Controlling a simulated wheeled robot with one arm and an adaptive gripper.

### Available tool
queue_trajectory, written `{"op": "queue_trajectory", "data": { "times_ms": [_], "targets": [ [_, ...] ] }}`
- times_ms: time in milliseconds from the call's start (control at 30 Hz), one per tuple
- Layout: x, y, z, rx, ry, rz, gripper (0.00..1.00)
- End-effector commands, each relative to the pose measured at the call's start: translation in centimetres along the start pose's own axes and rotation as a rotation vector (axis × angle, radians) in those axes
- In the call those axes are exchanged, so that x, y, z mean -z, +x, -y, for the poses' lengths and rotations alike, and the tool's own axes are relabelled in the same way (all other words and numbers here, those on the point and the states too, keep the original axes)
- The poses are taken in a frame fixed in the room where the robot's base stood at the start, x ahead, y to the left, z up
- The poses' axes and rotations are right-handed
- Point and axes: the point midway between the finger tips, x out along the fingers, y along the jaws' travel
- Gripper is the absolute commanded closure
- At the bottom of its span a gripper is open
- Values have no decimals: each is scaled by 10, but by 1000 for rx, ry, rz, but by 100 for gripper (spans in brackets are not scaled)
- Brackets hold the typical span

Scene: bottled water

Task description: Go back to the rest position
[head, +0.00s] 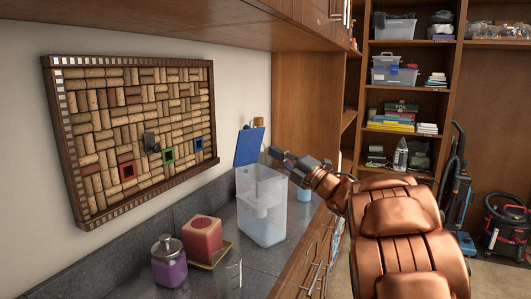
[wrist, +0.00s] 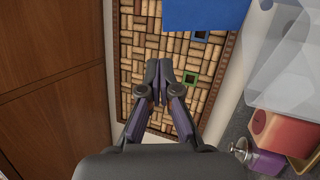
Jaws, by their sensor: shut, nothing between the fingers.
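My gripper (head: 277,154) is shut and empty. In the head view it is at the end of my copper-coloured arm, over the counter, close to the blue lid of a clear plastic container (head: 262,212). The blue lid (head: 249,146) stands up open at the container's back. In the wrist view my gripper (wrist: 158,68) shows with its fingers together, in front of the cork board (wrist: 142,32). The blue lid (wrist: 210,12) is at the top of that view and the container (wrist: 290,75) is at the right.
A cork board (head: 135,128) hangs on the wall. On the grey counter (head: 185,285) stand a red candle (head: 202,238), a purple jar (head: 168,268) and a clear glass (head: 228,272). Wooden cabinets (head: 190,22) hang above. Shelves (head: 404,88) and a vacuum cleaner (head: 507,222) stand at the right.

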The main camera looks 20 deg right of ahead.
Motion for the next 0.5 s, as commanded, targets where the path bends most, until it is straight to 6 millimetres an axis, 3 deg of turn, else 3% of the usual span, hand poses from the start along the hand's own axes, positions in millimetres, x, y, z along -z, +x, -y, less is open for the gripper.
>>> {"op": "queue_trajectory", "data": {
  "times_ms": [200,500],
  "targets": [
    [0,-17,-1,-1,2,-1,100],
    [-5,-16,-3,21,17,46,100]
  ]
}}
